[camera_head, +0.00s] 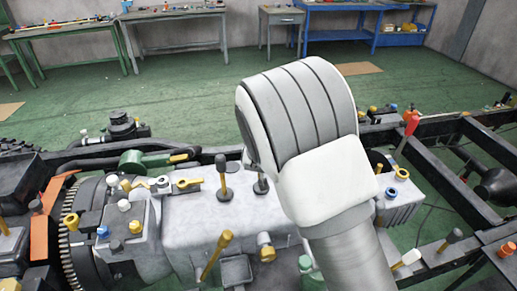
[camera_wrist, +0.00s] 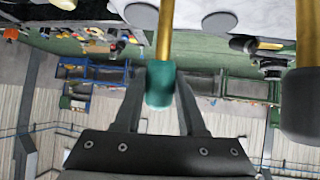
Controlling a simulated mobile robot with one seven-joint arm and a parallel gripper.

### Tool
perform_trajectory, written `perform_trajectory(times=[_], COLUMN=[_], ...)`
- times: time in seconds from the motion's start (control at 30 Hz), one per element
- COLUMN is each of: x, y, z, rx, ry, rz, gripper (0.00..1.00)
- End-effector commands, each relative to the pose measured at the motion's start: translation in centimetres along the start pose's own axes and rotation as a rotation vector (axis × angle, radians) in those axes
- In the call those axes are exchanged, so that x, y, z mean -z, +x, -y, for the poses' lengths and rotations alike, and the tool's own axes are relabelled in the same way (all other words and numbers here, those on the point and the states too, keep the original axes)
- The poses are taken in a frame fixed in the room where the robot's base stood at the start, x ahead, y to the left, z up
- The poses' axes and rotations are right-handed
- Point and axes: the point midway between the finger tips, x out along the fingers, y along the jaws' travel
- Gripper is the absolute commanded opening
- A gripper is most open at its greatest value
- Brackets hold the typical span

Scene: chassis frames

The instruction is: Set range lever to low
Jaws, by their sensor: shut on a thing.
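In the wrist view my gripper (camera_wrist: 160,86) has its two fingers on either side of the green knob (camera_wrist: 160,88) of a brass-coloured lever (camera_wrist: 165,32), and it is shut on that knob. A second lever (camera_wrist: 308,35) with a dark grey knob (camera_wrist: 300,105) stands to the right, apart from the fingers. In the head view my white and grey arm covers the gripper and the held knob. Two dark-knobbed levers (camera_head: 222,178) show left of the arm on the grey gearbox housing (camera_head: 185,225). I cannot tell from any marking which lever is the range lever.
A yellow-knobbed lever (camera_head: 217,255) leans at the front of the housing. Yellow handles and fittings (camera_head: 188,183) crowd its left side. Black chassis rails (camera_head: 465,195) run to the right. Workbenches (camera_head: 175,35) stand far back, with open green floor (camera_head: 180,100) between.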

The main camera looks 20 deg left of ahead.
Motion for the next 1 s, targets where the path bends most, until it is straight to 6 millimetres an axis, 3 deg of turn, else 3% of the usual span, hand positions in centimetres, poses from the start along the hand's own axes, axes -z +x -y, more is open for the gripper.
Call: perform_trajectory(times=[0.2,0.23,0.4,0.77,1.0], x=[0.1,0.1,0.1,0.1,0.2], y=[0.1,0.1,0.0,-0.4,-3.9], z=[0.0,0.0,0.0,0.0,0.2], rx=[0.0,0.0,0.0,0.001,0.003], ry=[-0.001,-0.001,0.0,0.0,0.0], rz=[-0.002,-0.002,-0.002,-0.002,-0.004], gripper=[0.0,0.41,0.69,0.69,0.69])
